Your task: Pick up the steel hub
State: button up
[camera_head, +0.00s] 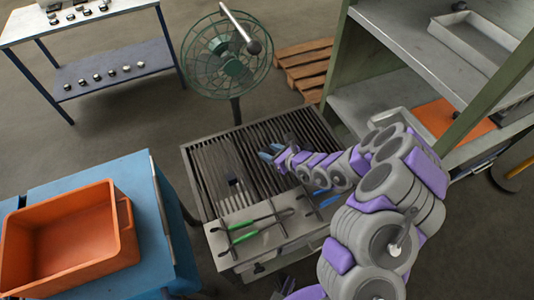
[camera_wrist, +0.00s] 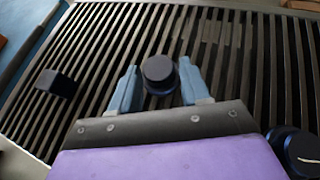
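A dark round stepped piece, which looks like the steel hub (camera_wrist: 158,72), sits on the slatted grate in the wrist view. My gripper (camera_wrist: 155,90) has its two blue fingers spread on either side of it. Narrow gaps show between the piece and the fingers, so the gripper looks open around it. In the head view my gripper (camera_head: 270,153) is low over the grate, and its fingers and arm mostly hide the piece.
A dark block (camera_wrist: 54,85) lies on the grate (camera_head: 213,160) to the left. Another dark round piece (camera_wrist: 292,150) is at lower right. Green-handled tongs (camera_head: 262,226) lie on the front plate. An orange bin (camera_head: 75,240) stands left; shelving (camera_head: 375,100) rises right.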

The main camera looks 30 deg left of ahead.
jog(key=shift+a+f, duration=0.15)
jog(key=shift+a, duration=0.35)
jog(key=c, duration=0.4)
jog(key=shift+d, duration=0.15)
jog(key=c, duration=0.3)
jog(key=shift+d, duration=0.25)
grip_shut()
jog(key=shift+a, duration=0.15)
